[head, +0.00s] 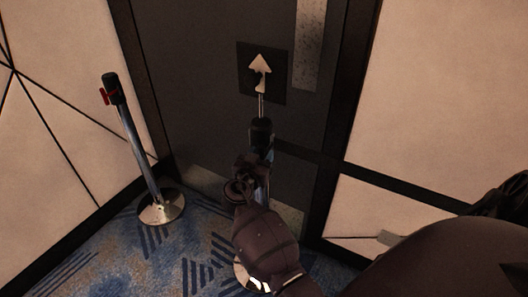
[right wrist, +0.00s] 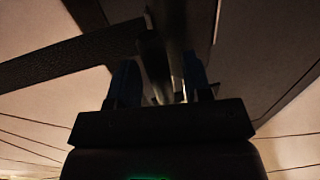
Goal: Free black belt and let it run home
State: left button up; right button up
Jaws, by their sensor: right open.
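The black belt (head: 400,185) runs taut from the black head (head: 261,134) of the middle post, down and right across the door and wall panel. Its right part passes behind a dark shape, so its far end is hidden. In the right wrist view the belt (right wrist: 62,66) comes in from the left to the post (right wrist: 176,45). My right gripper (head: 252,168) is just below the post's head. In its wrist view the gripper (right wrist: 160,82) is open, with the post showing between and beyond its fingers. Contact cannot be told. My left gripper is not in view.
An arrow sign (head: 262,72) stands on top of the middle post. Another post (head: 140,150) with a red clip (head: 104,96) stands left on a round base (head: 161,207). A dark door (head: 200,90) and pale wall panels are behind. Blue carpet (head: 120,262) lies open at lower left.

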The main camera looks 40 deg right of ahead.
jog(key=shift+w+d, duration=0.1)
dwell(0.3)
grip_shut()
